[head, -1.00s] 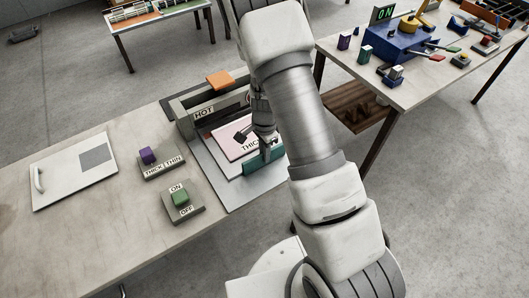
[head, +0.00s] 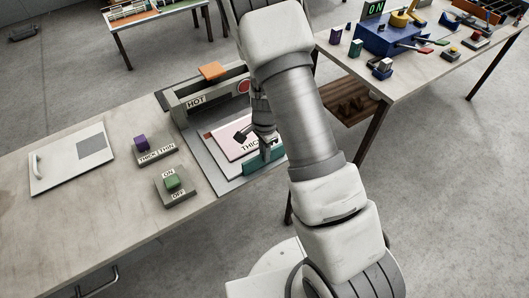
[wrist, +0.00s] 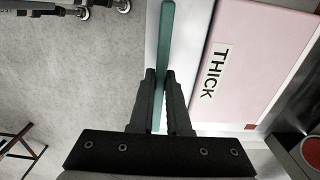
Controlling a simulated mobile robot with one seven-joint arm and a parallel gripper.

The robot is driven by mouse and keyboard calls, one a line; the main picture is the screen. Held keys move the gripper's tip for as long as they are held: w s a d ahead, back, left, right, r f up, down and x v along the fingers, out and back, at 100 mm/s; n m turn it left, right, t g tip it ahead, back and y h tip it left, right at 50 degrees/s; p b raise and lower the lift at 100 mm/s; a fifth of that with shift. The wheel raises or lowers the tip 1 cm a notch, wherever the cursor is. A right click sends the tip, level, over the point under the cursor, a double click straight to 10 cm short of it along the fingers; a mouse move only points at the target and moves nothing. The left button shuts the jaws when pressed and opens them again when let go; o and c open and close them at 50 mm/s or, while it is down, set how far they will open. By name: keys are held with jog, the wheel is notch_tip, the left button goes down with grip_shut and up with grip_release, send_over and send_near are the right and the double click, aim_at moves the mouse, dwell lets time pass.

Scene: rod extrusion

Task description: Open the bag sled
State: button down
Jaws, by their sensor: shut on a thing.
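The bag sled is a pale tray (head: 219,158) with a teal handle bar (head: 250,167) along its front edge. A pink bag (head: 221,133) marked THICK lies on it, beside the grey machine (head: 172,107) marked HOT. My gripper (head: 264,155) is shut on the teal handle. In the wrist view the handle (wrist: 166,40) runs between my two fingers (wrist: 161,76), with the pink bag (wrist: 258,50) to the right. My arm hides part of the sled and the machine.
A THICK/THIN switch (head: 141,142) and a green ON/OFF switch (head: 172,182) sit left of the machine. A white panel with a handle (head: 70,160) lies farther left. A red button (head: 244,87) is on the machine. Another table (head: 420,75) stands at the right.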

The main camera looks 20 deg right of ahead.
jog(key=shift+s+d, duration=0.15)
jog(key=shift+s, duration=0.3)
jog(key=c, duration=0.9)
grip_release()
jog(key=shift+w, duration=0.1)
notch_tip(320, 180, up, 18)
jog(key=shift+f+p, duration=0.25)
jog(key=shift+p, duration=0.35)
